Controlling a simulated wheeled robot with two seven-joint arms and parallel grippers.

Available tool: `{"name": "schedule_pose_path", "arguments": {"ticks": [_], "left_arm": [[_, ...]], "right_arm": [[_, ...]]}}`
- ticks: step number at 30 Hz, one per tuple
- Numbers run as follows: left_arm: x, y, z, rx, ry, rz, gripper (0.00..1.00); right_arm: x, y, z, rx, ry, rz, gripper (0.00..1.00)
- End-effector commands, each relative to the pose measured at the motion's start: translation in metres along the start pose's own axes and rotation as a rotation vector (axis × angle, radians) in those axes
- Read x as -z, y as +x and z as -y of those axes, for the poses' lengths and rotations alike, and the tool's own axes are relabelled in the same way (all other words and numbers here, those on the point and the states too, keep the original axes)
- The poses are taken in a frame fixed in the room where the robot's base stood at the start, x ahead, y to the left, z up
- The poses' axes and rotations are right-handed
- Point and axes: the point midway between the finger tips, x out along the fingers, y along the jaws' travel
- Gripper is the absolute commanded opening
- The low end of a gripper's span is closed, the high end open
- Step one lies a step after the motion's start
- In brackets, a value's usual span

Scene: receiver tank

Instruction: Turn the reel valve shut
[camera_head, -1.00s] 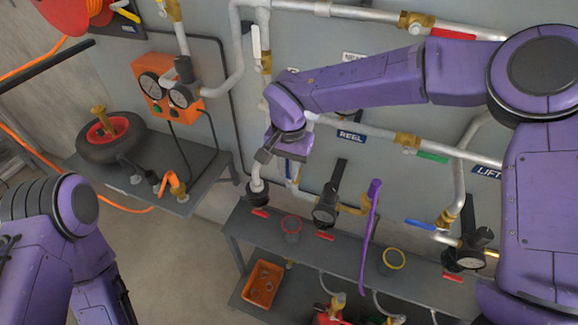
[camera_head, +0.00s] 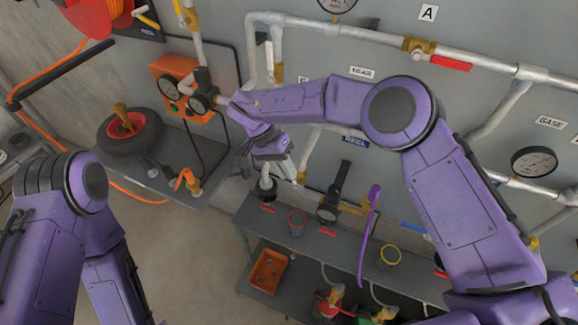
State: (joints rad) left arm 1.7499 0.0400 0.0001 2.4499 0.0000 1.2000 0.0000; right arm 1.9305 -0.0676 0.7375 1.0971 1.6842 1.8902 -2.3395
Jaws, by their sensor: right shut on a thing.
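My right gripper (camera_head: 270,158) is left of that label, at the pipe above the grey bench. It is shut on the reel valve's handle, most of which the gripper and wrist hide. I cannot tell the handle's exact angle. A brass fitting (camera_head: 302,174) shows just right of the gripper. My left arm is at the lower left and its gripper is out of view.
A purple curved bar (camera_head: 368,240) rises in front. An orange bin (camera_head: 268,270) sits below. An orange gauge box (camera_head: 181,85) is at left.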

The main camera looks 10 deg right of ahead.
Motion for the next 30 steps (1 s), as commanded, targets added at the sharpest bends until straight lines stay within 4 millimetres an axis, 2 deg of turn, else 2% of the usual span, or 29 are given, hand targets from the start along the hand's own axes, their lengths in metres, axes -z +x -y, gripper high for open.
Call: {"name": "schedule_pose_path", "arguments": {"ticks": [10, 24, 25, 27, 30], "left_arm": [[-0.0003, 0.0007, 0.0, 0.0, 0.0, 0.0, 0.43], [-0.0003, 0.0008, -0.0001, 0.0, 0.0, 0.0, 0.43], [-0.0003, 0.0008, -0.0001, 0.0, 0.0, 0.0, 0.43], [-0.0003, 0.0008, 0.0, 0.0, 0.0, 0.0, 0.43], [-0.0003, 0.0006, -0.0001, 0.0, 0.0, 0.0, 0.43]], "right_arm": [[0.0009, 0.0039, 0.0081, -0.127, 0.0, -0.002, 0.0], [0.0011, 0.0044, 0.0087, -0.142, -0.002, -0.002, 0.0], [0.001, 0.0044, 0.0087, -0.142, -0.002, -0.002, 0.24], [0.0009, 0.0041, 0.0087, -0.142, -0.002, -0.001, 0.44], [0.0008, 0.0033, 0.0087, -0.141, -0.001, -0.001, 0.44]]}}
